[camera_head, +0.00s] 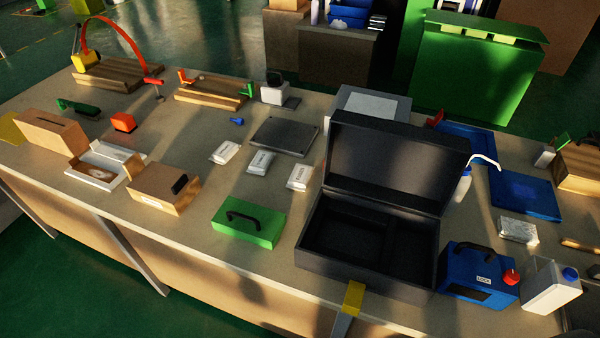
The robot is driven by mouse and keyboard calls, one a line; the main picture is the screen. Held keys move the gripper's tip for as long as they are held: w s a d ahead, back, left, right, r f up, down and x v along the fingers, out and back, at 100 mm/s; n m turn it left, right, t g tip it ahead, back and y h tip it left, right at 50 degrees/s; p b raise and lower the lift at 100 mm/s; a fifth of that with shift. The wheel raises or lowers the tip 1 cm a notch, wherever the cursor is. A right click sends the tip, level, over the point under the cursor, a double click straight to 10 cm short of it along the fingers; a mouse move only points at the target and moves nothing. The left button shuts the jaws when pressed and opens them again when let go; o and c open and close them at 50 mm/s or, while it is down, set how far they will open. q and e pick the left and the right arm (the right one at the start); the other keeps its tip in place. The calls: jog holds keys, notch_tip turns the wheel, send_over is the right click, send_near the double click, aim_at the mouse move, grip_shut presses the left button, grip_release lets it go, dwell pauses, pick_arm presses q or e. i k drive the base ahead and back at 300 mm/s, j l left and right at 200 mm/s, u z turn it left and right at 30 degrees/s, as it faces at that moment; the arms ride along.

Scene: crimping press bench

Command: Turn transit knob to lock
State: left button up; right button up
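A blue case (456,279) with a black handle stands at the front right of the bench, just right of the open black case. Its front bears a small white label (484,280) that seems to read "LOCK". A red knob (511,277) sits at the case's right end, close to the white jug. The knob is too small for me to tell which way it is turned.
A white jug (552,289) with a blue cap stands close right of the knob. The open black case (340,273) with its raised lid stands to the left. A green box (250,226) and small white packets are farther left.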

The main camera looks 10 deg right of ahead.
aim_at(511, 276)
jog(key=z, duration=1.85)
